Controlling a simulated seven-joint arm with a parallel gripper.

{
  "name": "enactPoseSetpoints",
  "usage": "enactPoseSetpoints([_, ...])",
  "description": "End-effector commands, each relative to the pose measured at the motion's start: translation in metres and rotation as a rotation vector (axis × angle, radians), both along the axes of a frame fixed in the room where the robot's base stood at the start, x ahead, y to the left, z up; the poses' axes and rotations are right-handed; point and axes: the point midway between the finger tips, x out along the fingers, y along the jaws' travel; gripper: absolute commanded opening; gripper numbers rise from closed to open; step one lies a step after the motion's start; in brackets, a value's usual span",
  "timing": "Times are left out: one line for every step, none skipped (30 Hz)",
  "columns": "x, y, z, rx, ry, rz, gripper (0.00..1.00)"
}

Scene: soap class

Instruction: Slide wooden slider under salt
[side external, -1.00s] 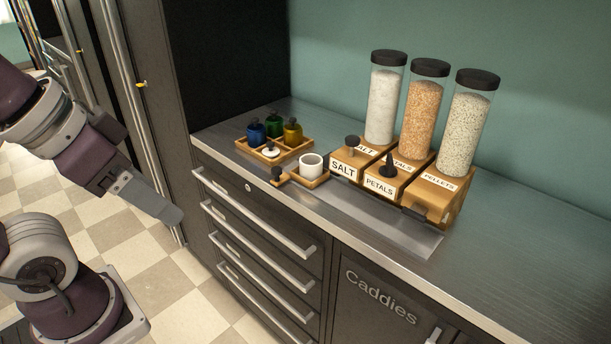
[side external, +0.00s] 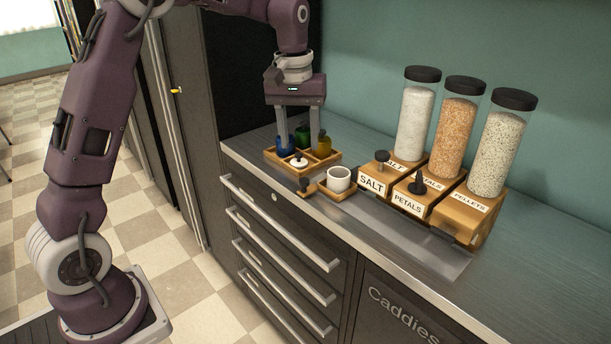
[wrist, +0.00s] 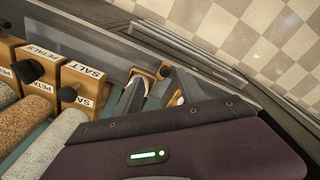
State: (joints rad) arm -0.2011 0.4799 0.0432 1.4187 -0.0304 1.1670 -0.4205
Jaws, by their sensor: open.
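The wooden slider (side external: 333,197) is a small tray with a dark round knob (side external: 305,185) at its left end. It carries a white cup (side external: 339,179) and sits left of the salt dispenser, not under it. The salt dispenser (side external: 374,184) is a wooden block labelled SALT with a clear tube of white grains above; its block also shows in the wrist view (wrist: 85,75). My gripper (side external: 299,143) is open, pointing down over the tray of bottles, behind and left of the slider. In the wrist view its fingers partly cover the slider area.
A wooden tray (side external: 272,158) holds blue, green and yellow bottles and a white-topped item (side external: 298,162), close to my fingers. Petals (side external: 410,201) and pellets (side external: 464,215) dispensers stand right of salt. A metal ledge (side external: 440,258) runs along their front. The right counter is clear.

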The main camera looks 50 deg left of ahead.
Motion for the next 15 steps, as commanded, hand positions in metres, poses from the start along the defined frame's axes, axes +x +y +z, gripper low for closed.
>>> enactPoseSetpoints([0.014,0.010,-0.021,-0.006,0.031,0.039,0.47])
enactPoseSetpoints([0.021,0.015,-0.030,-0.009,0.043,0.061,0.47])
enactPoseSetpoints([0.028,0.021,-0.041,-0.012,0.057,0.084,0.47])
enactPoseSetpoints([0.031,0.024,-0.047,-0.013,0.065,0.098,0.47])
enactPoseSetpoints([0.034,0.026,-0.051,-0.014,0.071,0.107,0.47])
enactPoseSetpoints([0.036,0.028,-0.056,-0.015,0.076,0.114,0.47])
enactPoseSetpoints([0.037,0.028,-0.060,-0.015,0.078,0.118,0.47])
enactPoseSetpoints([0.037,0.028,-0.064,-0.016,0.080,0.119,0.47])
enactPoseSetpoints([0.037,0.028,-0.071,-0.016,0.080,0.119,0.47])
enactPoseSetpoints([0.036,0.028,-0.076,-0.017,0.081,0.119,0.47])
enactPoseSetpoints([0.036,0.028,-0.082,-0.016,0.080,0.119,0.47])
enactPoseSetpoints([0.036,0.028,-0.091,-0.016,0.080,0.119,0.47])
enactPoseSetpoints([0.036,0.028,-0.097,-0.015,0.081,0.118,0.47])
enactPoseSetpoints([0.036,0.028,-0.102,-0.015,0.081,0.118,0.47])
enactPoseSetpoints([0.036,0.028,-0.109,-0.015,0.078,0.118,0.47])
